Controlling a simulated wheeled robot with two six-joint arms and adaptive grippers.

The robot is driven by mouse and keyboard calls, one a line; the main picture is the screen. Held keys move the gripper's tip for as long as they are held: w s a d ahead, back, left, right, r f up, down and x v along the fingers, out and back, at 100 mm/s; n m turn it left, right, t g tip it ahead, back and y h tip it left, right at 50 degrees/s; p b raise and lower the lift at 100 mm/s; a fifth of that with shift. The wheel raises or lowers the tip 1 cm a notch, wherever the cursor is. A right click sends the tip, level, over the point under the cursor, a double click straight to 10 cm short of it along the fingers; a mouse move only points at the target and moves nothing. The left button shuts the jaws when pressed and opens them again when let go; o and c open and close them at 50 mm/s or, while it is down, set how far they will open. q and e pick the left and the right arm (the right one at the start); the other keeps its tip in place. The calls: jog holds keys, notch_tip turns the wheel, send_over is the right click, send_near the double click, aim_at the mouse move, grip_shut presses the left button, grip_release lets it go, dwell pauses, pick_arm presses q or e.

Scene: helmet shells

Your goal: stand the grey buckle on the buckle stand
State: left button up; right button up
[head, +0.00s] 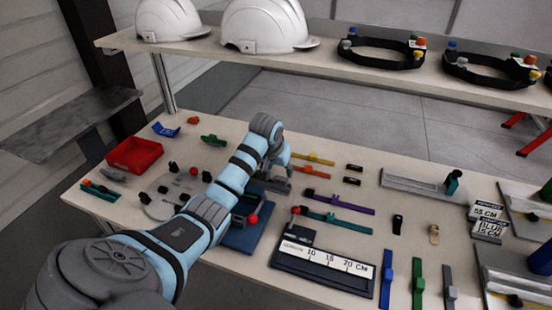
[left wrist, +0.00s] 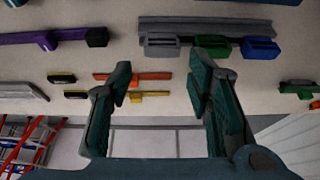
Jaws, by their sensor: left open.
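In the left wrist view a grey buckle (left wrist: 164,47) sits with a green one (left wrist: 224,46) and a blue one (left wrist: 260,48) along a long grey rail (left wrist: 285,27). I cannot tell for sure whether this rail is the buckle stand. My left gripper (left wrist: 163,76) is open, with nothing between its fingers; the grey buckle appears beyond the gap, apart from the fingers. In the head view my left gripper (head: 277,172) is over the middle of the table, and my arm hides much of the rail area. My right gripper is not in view.
Orange (head: 313,158) and purple (head: 345,203) straps lie to the right of the gripper. A blue base with a red knob (head: 252,219) is near my arm. A red bin (head: 134,154) stands at the left. A shelf (head: 300,57) with white helmets overhangs the back.

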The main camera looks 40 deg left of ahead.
pick_arm(q)
jog(key=v, duration=0.5)
jog(key=shift+s+d+r+p, duration=0.1)
jog(key=shift+r+p, duration=0.1)
jog(key=shift+p, duration=0.1)
